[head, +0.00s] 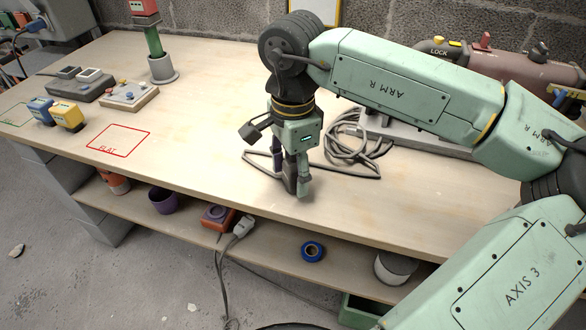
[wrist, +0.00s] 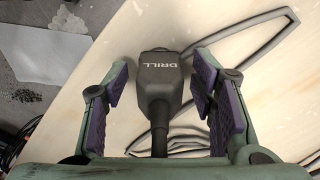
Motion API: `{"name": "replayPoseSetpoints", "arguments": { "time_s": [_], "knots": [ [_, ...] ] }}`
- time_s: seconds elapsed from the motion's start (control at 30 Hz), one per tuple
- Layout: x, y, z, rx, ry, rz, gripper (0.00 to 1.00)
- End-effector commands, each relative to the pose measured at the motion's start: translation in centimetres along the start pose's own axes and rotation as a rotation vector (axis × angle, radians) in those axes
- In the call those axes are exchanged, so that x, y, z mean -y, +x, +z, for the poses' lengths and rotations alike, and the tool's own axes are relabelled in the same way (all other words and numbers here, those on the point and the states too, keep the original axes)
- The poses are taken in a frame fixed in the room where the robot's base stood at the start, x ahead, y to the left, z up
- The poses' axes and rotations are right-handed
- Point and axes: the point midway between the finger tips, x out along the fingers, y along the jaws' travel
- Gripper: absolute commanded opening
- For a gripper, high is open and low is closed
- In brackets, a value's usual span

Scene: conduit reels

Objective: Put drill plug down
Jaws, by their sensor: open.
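The drill plug (wrist: 160,78) is a dark grey plug lettered DRILL. In the wrist view it lies between my gripper's fingers, with a gap on each side. My gripper (head: 296,188) points down near the front edge of the table and is open around the plug. Its purple finger pads (wrist: 165,100) also show in the wrist view, apart from the plug. In the head view the plug (head: 290,184) is mostly hidden behind the fingers, low at the tabletop. A grey cable (head: 345,177) runs from there into a loose coil on the table.
The wooden table (head: 210,150) has free room left of my gripper. A red outlined square marked FLAT (head: 118,140), blue (head: 40,109) and yellow (head: 66,116) plugs, and a switch box (head: 128,95) are at left. A lower shelf holds a blue tape roll (head: 312,251).

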Motion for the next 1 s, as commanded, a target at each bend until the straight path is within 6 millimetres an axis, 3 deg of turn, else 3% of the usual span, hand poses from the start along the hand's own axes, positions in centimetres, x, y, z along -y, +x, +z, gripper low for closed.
{"name": "replayPoseSetpoints", "arguments": {
  "time_s": [0.5,0.7,1.0],
  "knots": [
    [0.1,-10.4,0.0,-0.002,0.001,-0.002,0.52],
    [0.0,-12.3,0.0,-0.001,0.000,-0.001,0.52],
    [0.0,-12.7,0.0,0.000,0.000,0.000,0.52]
  ]
}}
